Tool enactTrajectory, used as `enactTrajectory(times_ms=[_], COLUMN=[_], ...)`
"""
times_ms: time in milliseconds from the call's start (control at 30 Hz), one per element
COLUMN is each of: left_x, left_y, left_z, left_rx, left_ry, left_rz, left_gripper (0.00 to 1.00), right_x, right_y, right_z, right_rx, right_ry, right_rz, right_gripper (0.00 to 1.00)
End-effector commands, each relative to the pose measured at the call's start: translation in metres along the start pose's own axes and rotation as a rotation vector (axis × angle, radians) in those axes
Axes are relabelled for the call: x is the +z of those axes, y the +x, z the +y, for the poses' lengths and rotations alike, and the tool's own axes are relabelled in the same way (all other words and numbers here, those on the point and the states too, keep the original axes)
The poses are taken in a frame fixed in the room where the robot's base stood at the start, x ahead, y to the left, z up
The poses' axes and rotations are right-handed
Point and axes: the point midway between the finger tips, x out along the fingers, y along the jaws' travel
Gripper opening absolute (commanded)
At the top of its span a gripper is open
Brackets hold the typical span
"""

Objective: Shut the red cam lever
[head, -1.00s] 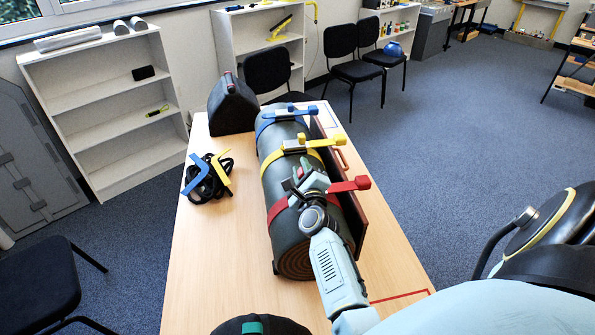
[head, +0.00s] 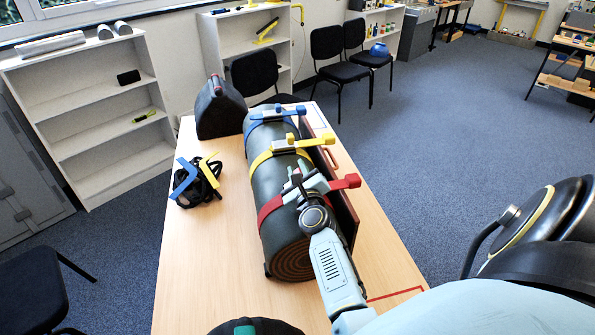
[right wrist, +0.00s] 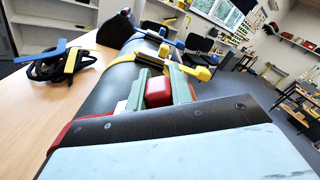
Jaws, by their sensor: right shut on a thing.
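The red cam lever (right wrist: 158,91) shows in the right wrist view as a red block between the fingers of my right gripper (right wrist: 159,78), which is shut on it. In the head view my right gripper (head: 298,182) is at the near red strap's buckle on a dark green roll and largely hides the lever. A red end block (head: 346,182) sticks out to the right of the gripper. The red strap (head: 266,211) wraps around the roll (head: 286,232). My left gripper is not in view.
Farther along the roll are a yellow strap (head: 261,161) and a blue strap (head: 254,124) with their own buckles. Blue and yellow brackets lie on a black coil (head: 195,190) at the left. A black case (head: 220,112) stands at the back. The table (head: 205,265) is clear at the front left.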

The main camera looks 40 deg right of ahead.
Motion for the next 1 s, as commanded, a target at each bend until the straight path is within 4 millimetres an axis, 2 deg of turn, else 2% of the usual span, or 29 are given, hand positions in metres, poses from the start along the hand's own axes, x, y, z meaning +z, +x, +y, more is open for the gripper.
enactTrajectory(times_ms=[67, 100, 267, 533, 667, 767, 1000], left_x=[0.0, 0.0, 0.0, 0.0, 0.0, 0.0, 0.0], left_y=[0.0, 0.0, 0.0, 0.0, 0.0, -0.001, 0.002], left_z=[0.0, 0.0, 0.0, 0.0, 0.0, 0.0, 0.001], left_rx=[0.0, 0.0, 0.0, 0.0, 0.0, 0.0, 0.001], left_ry=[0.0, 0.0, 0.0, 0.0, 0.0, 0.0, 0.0], left_rz=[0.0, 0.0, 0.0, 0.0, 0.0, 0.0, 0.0], left_gripper=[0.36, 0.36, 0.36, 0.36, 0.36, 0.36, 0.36], right_x=[0.001, 0.001, 0.001, 0.0, -0.001, -0.001, -0.002], right_y=[0.0, 0.0, 0.0, 0.0, -0.009, -0.023, -0.078], right_z=[0.0, 0.0, 0.0, 0.0, 0.001, 0.001, 0.001], right_rx=[0.0, 0.0, 0.0, 0.0, 0.001, 0.001, 0.002], right_ry=[0.0, 0.0, -0.001, -0.001, -0.001, -0.001, -0.002], right_rz=[-0.001, -0.001, -0.001, 0.0, 0.001, 0.002, 0.003], right_gripper=[0.0, 0.23, 0.44, 0.44, 0.44, 0.44, 0.44])
